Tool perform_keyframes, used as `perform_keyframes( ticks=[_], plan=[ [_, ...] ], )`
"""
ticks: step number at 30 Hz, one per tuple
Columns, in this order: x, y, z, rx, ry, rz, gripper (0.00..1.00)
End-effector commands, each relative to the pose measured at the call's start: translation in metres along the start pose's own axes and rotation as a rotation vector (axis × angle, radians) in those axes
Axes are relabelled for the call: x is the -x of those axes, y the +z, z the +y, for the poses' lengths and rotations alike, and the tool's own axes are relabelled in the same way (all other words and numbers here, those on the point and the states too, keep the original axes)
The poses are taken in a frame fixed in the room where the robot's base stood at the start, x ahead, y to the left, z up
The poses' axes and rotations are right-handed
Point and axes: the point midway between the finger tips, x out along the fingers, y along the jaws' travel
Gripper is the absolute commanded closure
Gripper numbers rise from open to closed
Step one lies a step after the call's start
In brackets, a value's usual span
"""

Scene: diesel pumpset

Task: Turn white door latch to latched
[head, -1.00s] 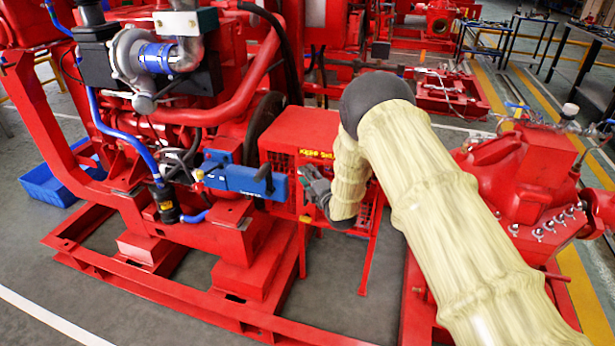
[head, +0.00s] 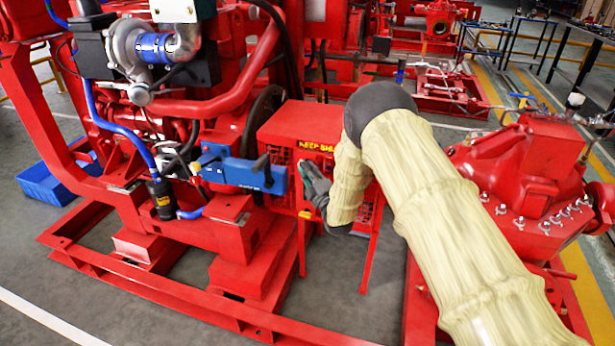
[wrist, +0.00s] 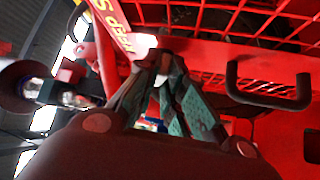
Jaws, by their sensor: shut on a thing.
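The red box with the yellow "KEEP SHUT" lettering (head: 318,146) and mesh sides stands in the middle of the head view. My gripper (head: 308,168) is at its front, below the lettering. In the wrist view the fingers of my gripper (wrist: 163,66) come close together at the tips, right against the red front beside the lettering. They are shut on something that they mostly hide. A pale patch shows just above the fingertips; I cannot tell whether it is the white door latch or glare. The latch's angle cannot be made out.
A black handle (wrist: 268,98) sticks out from the red panel, right of my fingers in the wrist view. The blue engine part (head: 240,172) is close left of my gripper. A red pump (head: 525,165) stands right of my arm. Grey floor lies in front.

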Motion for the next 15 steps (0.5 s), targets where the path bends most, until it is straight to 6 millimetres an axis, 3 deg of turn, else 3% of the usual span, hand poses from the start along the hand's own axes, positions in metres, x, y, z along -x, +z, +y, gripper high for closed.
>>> perform_keyframes(
  ticks=[1,15],
  plan=[
    [0.0014,0.0013,-0.0083,-0.033,0.032,0.001,1.0],
    [0.0001,-0.0003,-0.0139,-0.349,0.349,0.0,1.0]
  ],
)
